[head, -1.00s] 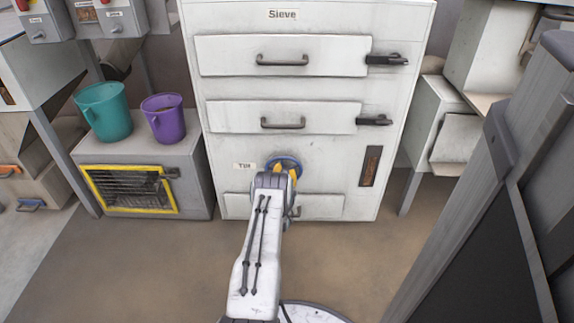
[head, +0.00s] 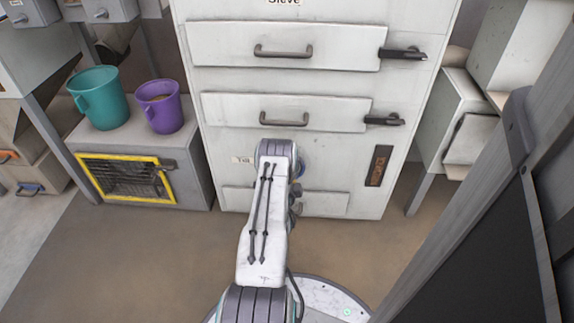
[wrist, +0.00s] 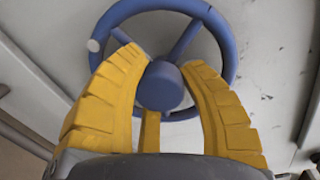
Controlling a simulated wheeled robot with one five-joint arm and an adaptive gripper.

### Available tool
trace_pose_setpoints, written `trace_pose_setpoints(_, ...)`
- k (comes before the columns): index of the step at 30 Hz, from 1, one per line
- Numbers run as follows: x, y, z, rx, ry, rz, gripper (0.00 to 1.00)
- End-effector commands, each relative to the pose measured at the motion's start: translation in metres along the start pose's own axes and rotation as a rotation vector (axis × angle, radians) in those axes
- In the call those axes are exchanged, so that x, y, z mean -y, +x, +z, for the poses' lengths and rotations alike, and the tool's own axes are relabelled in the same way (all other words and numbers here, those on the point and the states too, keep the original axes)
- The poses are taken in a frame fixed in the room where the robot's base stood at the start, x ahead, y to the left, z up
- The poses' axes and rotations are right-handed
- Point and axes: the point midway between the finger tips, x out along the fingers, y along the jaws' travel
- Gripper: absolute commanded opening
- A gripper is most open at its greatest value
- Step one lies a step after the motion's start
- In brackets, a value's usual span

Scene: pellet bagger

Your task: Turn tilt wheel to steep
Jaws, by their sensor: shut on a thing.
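My arm hides the rest of the wheel and my fingers there. The label beside the wheel (head: 241,160) is partly covered.
Two drawers with dark handles (head: 287,51) and side latches (head: 403,54) are above the wheel. A teal bucket (head: 99,100) and a purple bucket (head: 159,108) stand on a grey box (head: 190,160) at the left. The floor (head: 120,250) in front is clear.

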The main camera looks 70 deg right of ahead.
Motion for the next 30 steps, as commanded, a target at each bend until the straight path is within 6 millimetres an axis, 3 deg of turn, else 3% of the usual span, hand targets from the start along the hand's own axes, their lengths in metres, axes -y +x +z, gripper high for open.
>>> trace_pose_setpoints(21,-0.0004,-0.0077,0.002,0.004,0.066,-0.002,0.01)
trace_pose_setpoints(22,-0.0004,-0.0077,0.002,0.004,0.066,-0.002,0.41)
trace_pose_setpoints(25,-0.0006,-0.0077,0.0021,0.004,0.066,-0.002,0.5)
trace_pose_setpoints(30,-0.0008,-0.0077,0.0022,0.004,0.066,-0.001,0.51)
